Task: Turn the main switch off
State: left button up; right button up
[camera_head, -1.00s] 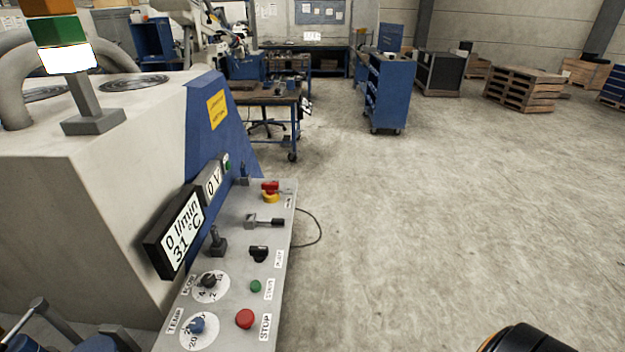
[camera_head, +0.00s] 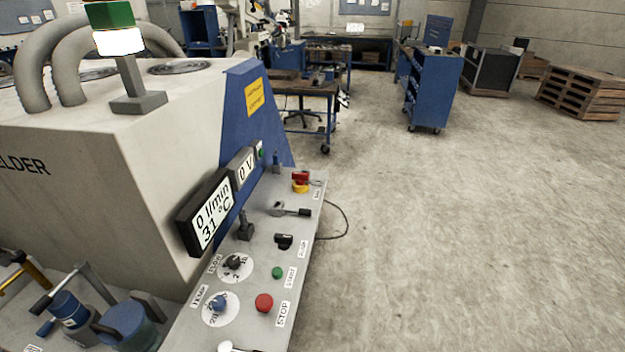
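The control panel (camera_head: 262,245) of the large beige machine runs along its right side, sloping toward me. Near its far end is a red rotary switch (camera_head: 300,176) on a yellow base, with a small label beside it that is too small to read surely; it looks like the main switch. The red handle appears to lie across the panel, but its exact setting cannot be told. Neither of my grippers shows in this view, so nothing of mine is seen touching the switch.
On the panel are a grey lever (camera_head: 290,211), a black pump switch (camera_head: 284,241), a green START button (camera_head: 277,272), a red STOP button (camera_head: 264,302) and two dials. A display (camera_head: 210,215) reads 0 l/min, 31 °C. A cable (camera_head: 343,222) loops right of the panel; the floor there is clear.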

aim_at(301, 178)
jog(key=i+l, duration=0.2)
jog(key=l, duration=0.2)
jog(key=i+l+z, duration=0.1)
jog(key=l, duration=0.3)
jog(key=i+l, duration=0.35)
jog(key=i+l+z, duration=0.1)
jog(key=i+l, duration=0.15)
jog(key=l, duration=0.2)
